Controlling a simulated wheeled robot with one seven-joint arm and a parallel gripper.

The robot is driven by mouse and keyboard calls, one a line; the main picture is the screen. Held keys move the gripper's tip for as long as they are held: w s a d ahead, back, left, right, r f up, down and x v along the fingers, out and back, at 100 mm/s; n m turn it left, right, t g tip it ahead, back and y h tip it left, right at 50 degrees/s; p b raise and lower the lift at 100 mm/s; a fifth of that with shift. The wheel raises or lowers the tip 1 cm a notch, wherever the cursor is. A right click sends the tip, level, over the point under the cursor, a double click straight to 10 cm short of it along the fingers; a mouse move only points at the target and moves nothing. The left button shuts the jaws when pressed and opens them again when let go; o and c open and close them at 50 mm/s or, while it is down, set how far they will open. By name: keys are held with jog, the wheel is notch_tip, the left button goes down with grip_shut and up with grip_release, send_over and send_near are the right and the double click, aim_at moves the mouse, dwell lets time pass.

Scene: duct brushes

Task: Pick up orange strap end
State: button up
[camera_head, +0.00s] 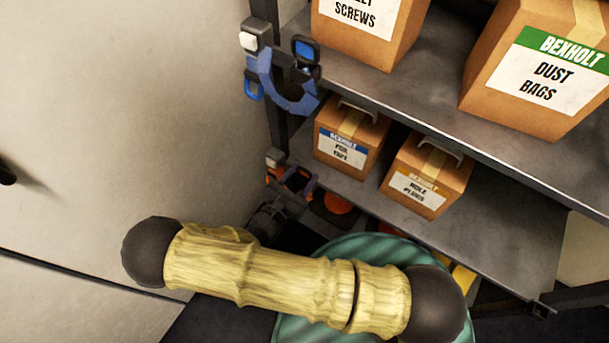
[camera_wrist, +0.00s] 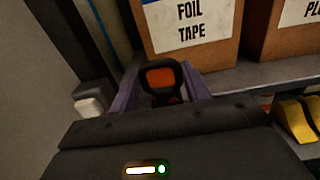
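The orange strap end (camera_wrist: 160,78) has an orange face in a dark frame. In the head view my gripper (camera_head: 291,180) is small and dark at the shelf's left post, with orange showing at the fingers. The lower part of the strap end is hidden by my gripper body.
Foil tape (camera_head: 345,150) and hole plugs (camera_head: 420,185) boxes stand on the lower shelf. A pale wall (camera_head: 120,100) is close on the left.

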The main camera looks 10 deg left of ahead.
jog(key=c, duration=0.4)
jog(key=shift+o, duration=0.2)
notch_tip(320, 180, up, 10)
jog(key=p, duration=0.3)
dwell(0.3)
